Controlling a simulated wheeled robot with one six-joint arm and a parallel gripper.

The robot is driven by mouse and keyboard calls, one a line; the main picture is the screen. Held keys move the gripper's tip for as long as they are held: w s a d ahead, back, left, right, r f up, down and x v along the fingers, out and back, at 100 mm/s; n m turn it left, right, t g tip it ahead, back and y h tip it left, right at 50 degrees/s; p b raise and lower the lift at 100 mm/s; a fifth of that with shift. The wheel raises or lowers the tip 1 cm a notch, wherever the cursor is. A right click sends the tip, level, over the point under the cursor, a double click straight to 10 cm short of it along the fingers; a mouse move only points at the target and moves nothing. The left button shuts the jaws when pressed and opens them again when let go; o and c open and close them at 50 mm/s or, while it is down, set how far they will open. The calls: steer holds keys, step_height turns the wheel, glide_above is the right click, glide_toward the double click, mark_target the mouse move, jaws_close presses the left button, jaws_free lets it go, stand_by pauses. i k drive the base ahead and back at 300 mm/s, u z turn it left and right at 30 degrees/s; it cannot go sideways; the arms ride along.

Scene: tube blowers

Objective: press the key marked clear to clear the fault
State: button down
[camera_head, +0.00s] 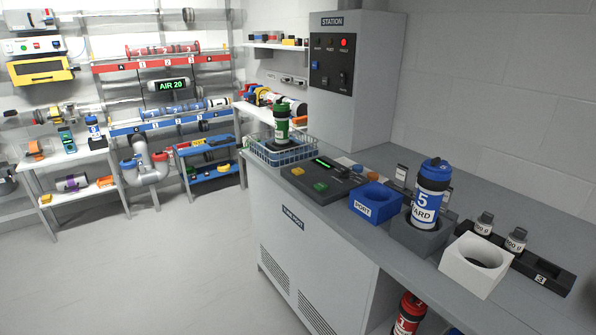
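A dark console (322,180) lies on the grey counter, with a small lit green display (321,162). It carries a yellow key (297,171) and a green key (320,187); any lettering on them is too small to read. A grey cabinet marked STATION (378,75) stands behind it. Its black panel (332,57) has a lit red lamp (344,42) at upper right, two dark lamps beside it, a blue button (315,66) and a black switch (343,79). I cannot tell which key is marked clear. My gripper is not in view.
On the counter, a wire basket (284,154) holds a green canister (281,122). A blue PORT block (375,203), a blue-capped canister marked 5 (430,192) in a grey holder, and an empty white holder (473,266) line the front. Open floor (170,265) lies left.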

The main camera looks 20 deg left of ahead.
mark_target(298, 170)
steer(key=u, duration=0.55)
steer(key=k, duration=0.65)
steer(key=u, duration=0.95)
steer(key=i, duration=0.45)
steer(key=u, duration=0.6)
steer(key=i, duration=1.7)
steer(key=z, duration=1)
steer(key=i, duration=0.55)
steer(key=z, duration=0.5)
